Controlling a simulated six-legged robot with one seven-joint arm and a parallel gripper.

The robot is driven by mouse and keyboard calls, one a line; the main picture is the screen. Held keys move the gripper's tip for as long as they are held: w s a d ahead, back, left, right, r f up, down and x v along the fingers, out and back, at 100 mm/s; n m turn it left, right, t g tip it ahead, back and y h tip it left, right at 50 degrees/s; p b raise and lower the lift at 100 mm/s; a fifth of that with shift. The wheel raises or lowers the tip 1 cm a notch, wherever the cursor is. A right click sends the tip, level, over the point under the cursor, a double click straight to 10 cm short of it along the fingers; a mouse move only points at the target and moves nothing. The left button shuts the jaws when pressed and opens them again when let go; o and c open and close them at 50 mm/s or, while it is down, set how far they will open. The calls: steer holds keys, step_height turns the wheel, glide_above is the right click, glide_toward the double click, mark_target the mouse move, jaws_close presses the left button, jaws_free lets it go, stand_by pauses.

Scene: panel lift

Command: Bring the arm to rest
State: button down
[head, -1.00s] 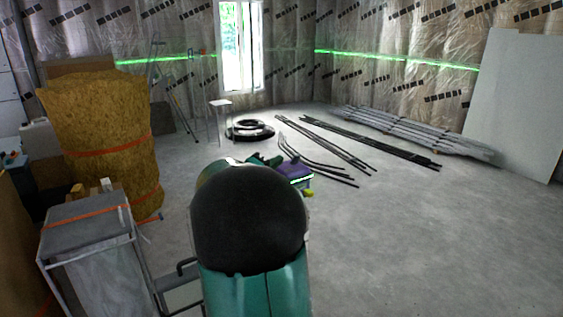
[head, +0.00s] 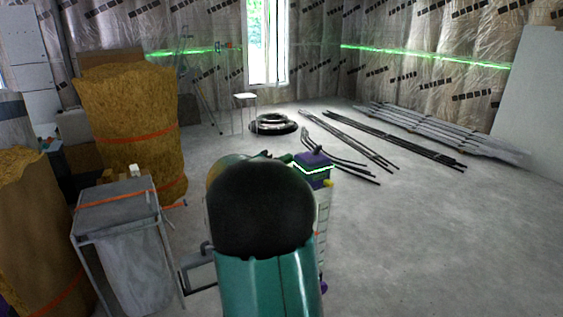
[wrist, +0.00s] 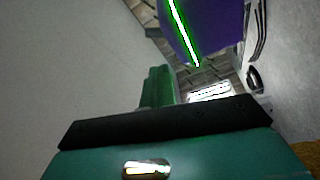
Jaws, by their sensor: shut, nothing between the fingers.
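My arm fills the lower middle of the head view, with a dark rounded joint above a teal link. It hides most of what lies right in front of me. In the wrist view my gripper (wrist: 159,76) shows as a narrow green shape beyond the black-edged teal wrist. It is shut and holds nothing. A purple box (head: 313,172) with a bright green line across it stands just beyond my arm in the head view. A purple surface (wrist: 205,25) with a green line is close to the gripper in the wrist view; I cannot tell whether they touch.
A grey covered stand (head: 125,235) and a strapped insulation roll (head: 130,130) are on the left. A black coil (head: 273,123), a small white stool (head: 245,98) and long dark bars (head: 395,138) lie farther back. The concrete floor (head: 440,240) at right is clear.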

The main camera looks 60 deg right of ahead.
steer(key=shift+s+a, duration=0.1)
steer(key=s+a+f+n+t+y, duration=0.1)
steer(key=a+y, duration=0.5)
steer(key=a, duration=1)
steer(key=s+a+f+n+t+y, duration=0.2)
steer(key=s+a+f+t+y, duration=0.2)
steer(key=a, duration=1.2)
steer(key=s+a+f+n+t+y, duration=0.2)
steer(key=a+y, duration=0.7)
steer(key=a, duration=0.8)
steer(key=shift+s+f+t, duration=0.55)
steer(key=shift+s+t, duration=0.25)
steer(key=shift+s, duration=0.25)
